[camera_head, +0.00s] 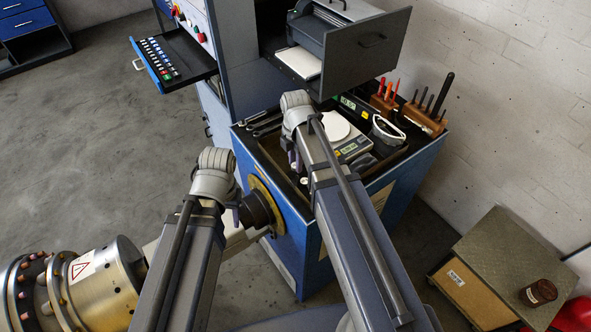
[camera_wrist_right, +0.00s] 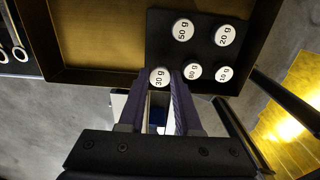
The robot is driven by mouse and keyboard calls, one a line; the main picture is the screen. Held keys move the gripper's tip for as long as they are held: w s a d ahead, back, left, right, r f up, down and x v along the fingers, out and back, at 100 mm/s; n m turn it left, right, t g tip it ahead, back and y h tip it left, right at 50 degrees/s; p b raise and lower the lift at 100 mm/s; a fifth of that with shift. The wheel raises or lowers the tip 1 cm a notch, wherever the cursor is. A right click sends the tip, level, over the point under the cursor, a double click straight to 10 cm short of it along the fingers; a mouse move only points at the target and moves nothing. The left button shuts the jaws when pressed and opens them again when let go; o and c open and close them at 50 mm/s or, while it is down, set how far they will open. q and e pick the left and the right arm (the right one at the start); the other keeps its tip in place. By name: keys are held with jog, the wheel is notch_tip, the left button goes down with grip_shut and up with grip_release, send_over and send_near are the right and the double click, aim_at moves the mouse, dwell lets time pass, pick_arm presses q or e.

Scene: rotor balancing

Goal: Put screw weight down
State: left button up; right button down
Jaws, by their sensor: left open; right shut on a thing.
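The 30 g screw weight (camera_wrist_right: 160,77), a round disc with a white labelled top, sits between the fingertips of my right gripper (camera_wrist_right: 163,86), which is shut on it. It is at the near left corner of a black weight pad (camera_wrist_right: 203,50); I cannot tell whether it touches the pad. Other weights stand there, among them the 50 g weight (camera_wrist_right: 183,30) and the 20 g weight (camera_wrist_right: 226,35). In the head view my right gripper (camera_head: 296,163) is over the blue cabinet top, partly hidden by its arm. My left gripper (camera_head: 229,208), mostly hidden, is open near a dark cylinder (camera_head: 258,209).
The pad lies in a brown-floored tray (camera_wrist_right: 95,35) with raised dark walls. A scale (camera_head: 347,140), safety glasses (camera_head: 387,129) and tool racks (camera_head: 424,117) crowd the blue cabinet (camera_head: 402,190). Wrenches (camera_wrist_right: 14,45) lie left of the tray.

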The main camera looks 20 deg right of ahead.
pick_arm(q)
jog(key=shift+f+b, duration=0.8)
jog(key=shift+f, duration=0.5)
pick_arm(e)
jog(key=shift+f, duration=1.3)
jog(key=shift+f, duration=0.2)
jog(key=c, duration=0.9)
grip_release()
pick_arm(q)
jog(key=shift+f, duration=0.1)
pick_arm(e)
jog(key=shift+r, duration=0.2)
pick_arm(q)
notch_tip(320, 180, up, 12)
jog(key=p, duration=1.2)
pick_arm(e)
notch_tip(320, 180, up, 12)
jog(key=shift+r, duration=0.1)
